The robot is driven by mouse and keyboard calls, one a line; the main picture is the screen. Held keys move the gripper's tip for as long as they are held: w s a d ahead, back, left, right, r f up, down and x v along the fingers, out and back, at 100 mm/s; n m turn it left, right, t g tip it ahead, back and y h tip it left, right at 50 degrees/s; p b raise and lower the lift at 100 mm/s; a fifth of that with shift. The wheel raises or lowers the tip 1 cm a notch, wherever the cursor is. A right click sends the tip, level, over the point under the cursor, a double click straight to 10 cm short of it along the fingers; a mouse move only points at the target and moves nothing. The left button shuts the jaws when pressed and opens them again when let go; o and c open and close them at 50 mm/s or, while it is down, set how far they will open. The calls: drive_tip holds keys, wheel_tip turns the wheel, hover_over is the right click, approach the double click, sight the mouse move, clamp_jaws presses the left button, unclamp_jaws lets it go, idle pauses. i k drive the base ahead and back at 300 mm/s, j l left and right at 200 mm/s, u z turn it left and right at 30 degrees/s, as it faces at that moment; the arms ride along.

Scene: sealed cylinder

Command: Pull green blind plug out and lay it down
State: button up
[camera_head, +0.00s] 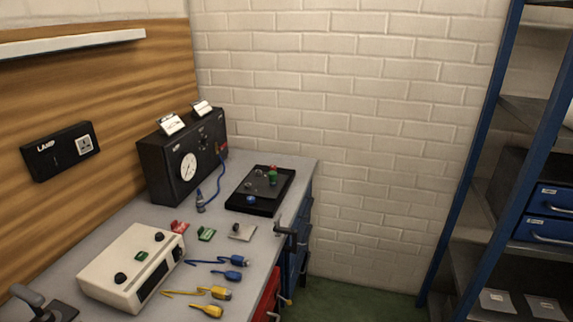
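A small green piece (272,177) stands on the black tray-like plate (236,205) at the far end of the bench; it looks like the green blind plug, but it is too small to tell how deep it sits. A red piece (273,168) is just behind it, and a blue piece (251,199) is near the plate's front edge. Another green item (206,234) lies on the bench in front of the plate. My gripper is not in view.
The grey bench (262,243) holds a black gauge box (185,155), a cream box (132,266), blue-ended cables (238,261) and yellow-ended cables (215,293). A dark clamp (287,231) sticks out at the right edge. A blue shelf rack (470,165) stands right, with open floor between.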

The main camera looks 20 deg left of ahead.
sight(272, 175)
drive_tip(key=i+u, duration=0.15)
drive_tip(key=i, duration=0.35)
drive_tip(key=i+l+u, duration=0.15)
drive_tip(key=i, duration=0.3)
drive_tip(key=i+l+u, duration=0.1)
drive_tip(key=i, duration=0.4)
drive_tip(key=i+u, duration=0.3)
drive_tip(key=i, duration=0.25)
drive_tip(key=u, duration=0.35)
